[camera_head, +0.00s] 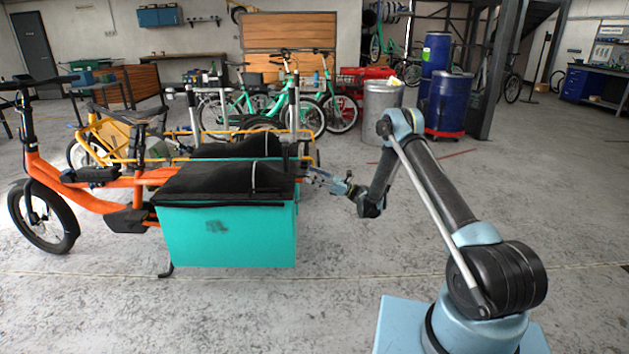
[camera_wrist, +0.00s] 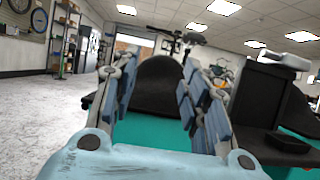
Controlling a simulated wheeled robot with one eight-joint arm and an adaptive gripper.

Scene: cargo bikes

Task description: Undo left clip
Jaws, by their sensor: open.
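An orange cargo bike (camera_head: 95,195) stands at the left with a teal box (camera_head: 225,235) under a black cover (camera_head: 225,180). A thin pale strap (camera_head: 253,177) crosses the cover near its right end. I cannot make out the left clip for certain. My gripper (camera_head: 322,178) is open beside the right end of the box, at about cover height. In the wrist view, my gripper's two fingers (camera_wrist: 158,85) are spread apart, with the dark cover (camera_wrist: 158,88) and teal box (camera_wrist: 150,130) showing between and beyond them. Nothing is seen held between the fingers.
A black block-shaped part (camera_wrist: 258,105) stands close to the right finger in the wrist view. Other bikes (camera_head: 265,105), a grey metal drum (camera_head: 382,112) and a blue barrel (camera_head: 450,103) stand behind. The floor (camera_head: 340,245) right of the box is clear.

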